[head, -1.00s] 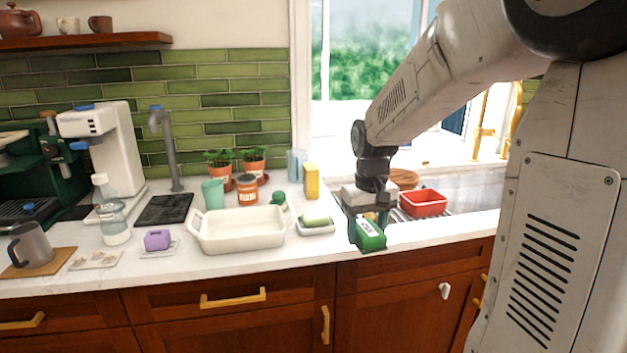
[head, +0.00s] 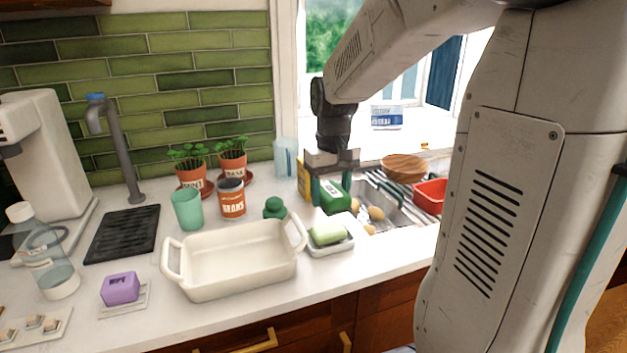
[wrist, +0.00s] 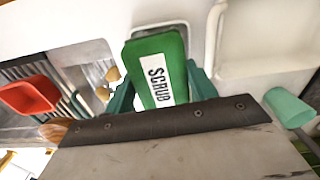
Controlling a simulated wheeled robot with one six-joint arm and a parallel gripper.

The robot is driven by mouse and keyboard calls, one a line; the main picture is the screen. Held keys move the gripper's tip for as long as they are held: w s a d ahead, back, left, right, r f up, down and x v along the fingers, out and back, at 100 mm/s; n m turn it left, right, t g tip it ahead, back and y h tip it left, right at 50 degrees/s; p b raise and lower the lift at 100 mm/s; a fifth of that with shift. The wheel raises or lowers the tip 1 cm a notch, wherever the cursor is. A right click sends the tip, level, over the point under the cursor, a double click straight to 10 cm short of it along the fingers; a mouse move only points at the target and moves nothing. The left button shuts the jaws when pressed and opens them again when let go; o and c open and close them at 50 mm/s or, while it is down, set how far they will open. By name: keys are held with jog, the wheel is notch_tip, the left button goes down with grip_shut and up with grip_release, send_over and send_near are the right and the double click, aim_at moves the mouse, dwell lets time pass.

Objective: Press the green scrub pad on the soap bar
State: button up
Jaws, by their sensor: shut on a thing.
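The green scrub pad (head: 333,196) is clamped between the fingers of my gripper (head: 332,192), held above the counter near the sink edge. In the wrist view the pad (wrist: 158,70) shows its white label reading SCRUB, with the teal fingers on both sides. The pale green soap bar (head: 327,234) lies in a white dish (head: 331,249) on the counter, in front of the pad and slightly left. The pad and soap look apart. In the wrist view the soap bar is hidden, apart from a possible sliver beyond the pad.
A cream baking dish (head: 232,280) stands left of the soap dish. A dark green object (head: 274,209), a beans can (head: 232,199) and a yellow box (head: 303,180) are behind. The sink (head: 398,214) with a red tub (head: 431,194) lies to the right.

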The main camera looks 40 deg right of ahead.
aim_at(329, 228)
jog(key=shift+w+f, duration=0.1)
jog(key=shift+w, duration=0.15)
jog(key=shift+f, duration=2.9)
jog(key=shift+f, duration=0.6)
jog(key=shift+r, duration=3.55)
jog(key=shift+s, duration=0.1)
